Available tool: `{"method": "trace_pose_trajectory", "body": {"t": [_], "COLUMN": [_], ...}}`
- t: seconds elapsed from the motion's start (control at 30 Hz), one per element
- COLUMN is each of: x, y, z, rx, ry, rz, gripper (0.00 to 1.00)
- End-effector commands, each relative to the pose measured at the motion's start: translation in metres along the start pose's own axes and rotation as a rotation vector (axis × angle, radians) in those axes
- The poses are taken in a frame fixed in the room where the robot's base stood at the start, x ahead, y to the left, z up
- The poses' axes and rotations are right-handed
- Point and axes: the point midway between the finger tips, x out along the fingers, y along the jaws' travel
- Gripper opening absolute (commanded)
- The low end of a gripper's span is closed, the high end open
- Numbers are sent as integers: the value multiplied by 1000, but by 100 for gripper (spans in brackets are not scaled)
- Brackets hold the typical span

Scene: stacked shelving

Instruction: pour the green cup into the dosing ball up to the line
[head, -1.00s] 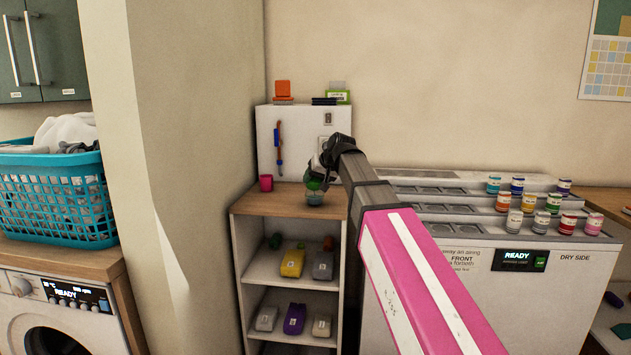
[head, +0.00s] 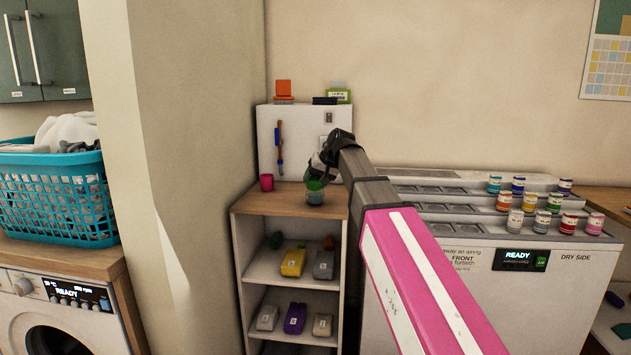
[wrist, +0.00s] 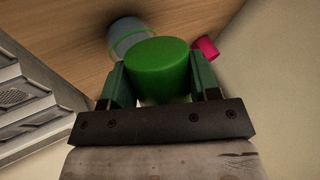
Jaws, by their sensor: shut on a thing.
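My gripper (head: 318,174) is shut on the green cup (head: 313,183), just above the dosing ball (head: 315,198) on the wooden top of the shelf unit. In the wrist view, the green cup (wrist: 160,68) sits between both fingers (wrist: 160,88). The dosing ball (wrist: 127,35) is a grey-blue, see-through vessel with a green band, partly hidden behind the cup. The cup looks tilted over the ball. I cannot make out a stream or the level inside the ball.
A pink cup (head: 267,182) stands left of the dosing ball on the shelf top (head: 285,201). The wall is close on the left. A white machine (head: 465,268) with several small jars on it is at the right.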

Motion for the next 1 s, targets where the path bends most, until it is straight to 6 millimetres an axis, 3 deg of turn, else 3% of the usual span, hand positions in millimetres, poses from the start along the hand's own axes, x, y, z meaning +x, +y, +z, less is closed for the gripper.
{"method": "trace_pose_trajectory", "body": {"t": [1.0], "x": [-1], "y": [0], "z": [0], "rx": [10], "ry": [-17], "rz": [-2], "gripper": [30]}}
